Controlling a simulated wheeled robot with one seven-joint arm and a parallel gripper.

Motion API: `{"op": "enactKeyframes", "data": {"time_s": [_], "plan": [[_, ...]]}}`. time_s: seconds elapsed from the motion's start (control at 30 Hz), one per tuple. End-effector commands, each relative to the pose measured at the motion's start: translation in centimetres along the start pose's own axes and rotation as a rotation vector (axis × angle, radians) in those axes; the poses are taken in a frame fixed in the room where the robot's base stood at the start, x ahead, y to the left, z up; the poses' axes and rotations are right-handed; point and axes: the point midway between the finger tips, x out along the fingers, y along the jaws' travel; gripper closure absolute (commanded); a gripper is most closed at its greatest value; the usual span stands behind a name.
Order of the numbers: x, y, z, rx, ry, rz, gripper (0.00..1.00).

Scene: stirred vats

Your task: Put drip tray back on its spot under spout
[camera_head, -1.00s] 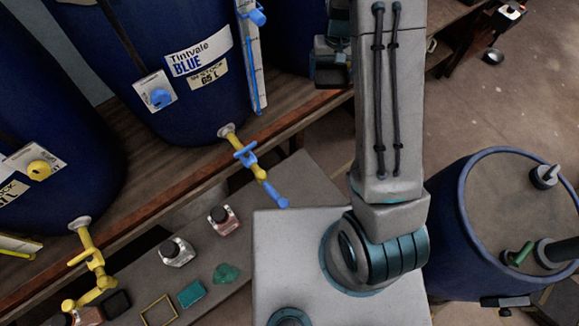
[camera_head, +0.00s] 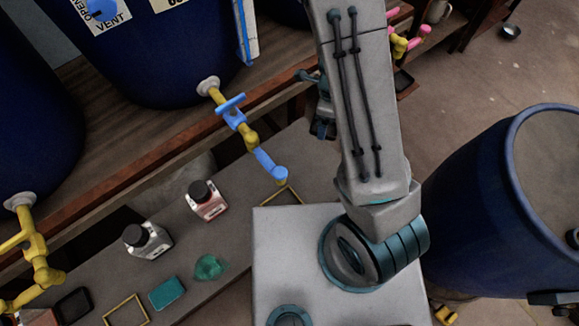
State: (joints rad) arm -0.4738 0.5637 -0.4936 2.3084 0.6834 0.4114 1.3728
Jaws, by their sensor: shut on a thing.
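My gripper (camera_head: 322,122) shows only in part at the left edge of my arm, near the shelf edge, up and right of the blue spout (camera_head: 268,165). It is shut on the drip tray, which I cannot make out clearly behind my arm. A yellow outline (camera_head: 284,195) lies on the grey bench just below the blue spout, partly covered by my base, and its visible part is empty. A second empty yellow outline (camera_head: 125,311) lies further left. A black tray (camera_head: 73,305) sits near the yellow spout (camera_head: 38,271) at the left.
Two bottles, one white-labelled (camera_head: 147,241) and one red (camera_head: 206,201), stand on the bench (camera_head: 236,230). A teal sponge (camera_head: 166,292) and a green cloth (camera_head: 209,267) lie nearby. A blue drum (camera_head: 480,225) stands right. Another dark tray (camera_head: 403,82) shows under a pink-handled tap (camera_head: 408,40).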

Motion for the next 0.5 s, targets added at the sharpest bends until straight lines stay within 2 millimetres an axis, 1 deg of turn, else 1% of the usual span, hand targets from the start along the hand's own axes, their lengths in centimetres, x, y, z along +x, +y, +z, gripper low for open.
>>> {"op": "enactKeyframes", "data": {"time_s": [0.03,0.1,0.2,0.3,0.4,0.5], "plan": [[2.8,0.7,-0.4,0.098,0.001,0.001,0.38],[4.4,1.4,-0.9,0.23,0.001,0.002,0.38],[6.2,2.2,-1.5,0.387,0.0,0.001,0.38],[7.3,2.7,-2.0,0.496,-0.001,0.0,0.38],[7.8,3.1,-2.1,0.557,-0.001,0.0,0.38],[8.4,3.3,-1.5,0.579,0.0,0.001,0.38]]}}
